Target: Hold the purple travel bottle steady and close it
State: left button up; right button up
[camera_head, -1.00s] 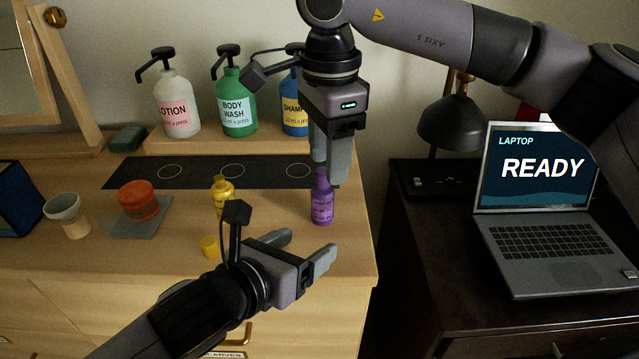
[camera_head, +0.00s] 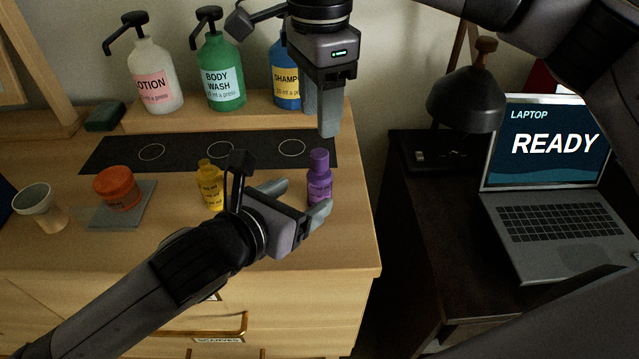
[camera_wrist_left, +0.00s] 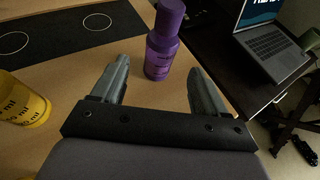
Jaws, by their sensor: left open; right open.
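The purple travel bottle (camera_head: 318,187) stands upright near the dresser top's right edge. A purple cap (camera_head: 319,159) sits on its top; I cannot tell how tight it is. My left gripper (camera_head: 303,198) is open, low at the bottle, its fingers pointing toward it. In the left wrist view the bottle (camera_wrist_left: 158,58) stands at the opening between the two fingertips (camera_wrist_left: 158,70), with gaps on both sides. My right gripper (camera_head: 322,116) is open, pointing down, with its fingertips a little above the cap and nothing in it.
A yellow bottle (camera_head: 208,192) stands left of my left gripper. An orange-red jar (camera_head: 117,188) on a grey pad and a cup (camera_head: 40,207) are farther left. Pump bottles stand on the back shelf. A lamp (camera_head: 466,103) and laptop (camera_head: 545,220) occupy the dark table at right.

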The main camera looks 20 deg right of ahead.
aim_at(313, 190)
pick_arm(q)
jog(key=shift+x, duration=3.3)
grip_shut()
